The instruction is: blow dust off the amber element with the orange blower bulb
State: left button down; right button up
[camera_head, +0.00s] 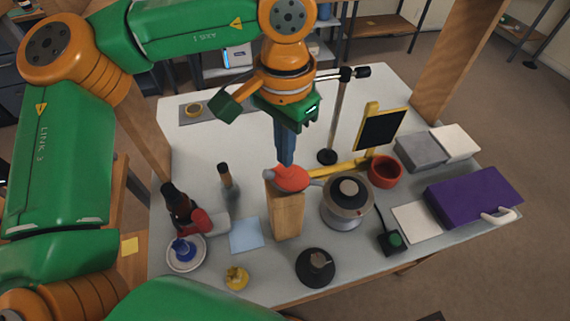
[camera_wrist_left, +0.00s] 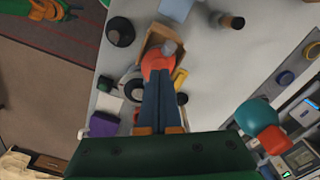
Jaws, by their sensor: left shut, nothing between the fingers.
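In the left wrist view the shut fingers (camera_wrist_left: 159,76) reach over the bulb (camera_wrist_left: 157,62); contact is unclear. A small yellow piece (camera_head: 236,278) near the front edge and a yellowish ring (camera_head: 193,109) on a grey mat both show; I cannot tell which is the amber element. My right gripper is not visible.
The table's back middle is fairly clear.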

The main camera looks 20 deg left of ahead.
pick_arm(q)
jog(key=shift+f, duration=0.15)
dwell(0.4)
jog(key=shift+f+b, duration=1.2)
jog(key=shift+f, duration=0.15)
jog(key=shift+r, duration=0.1)
notch_tip(320, 180, up, 3)
jog(key=p, duration=0.3)
jog(key=shift+f, duration=0.2)
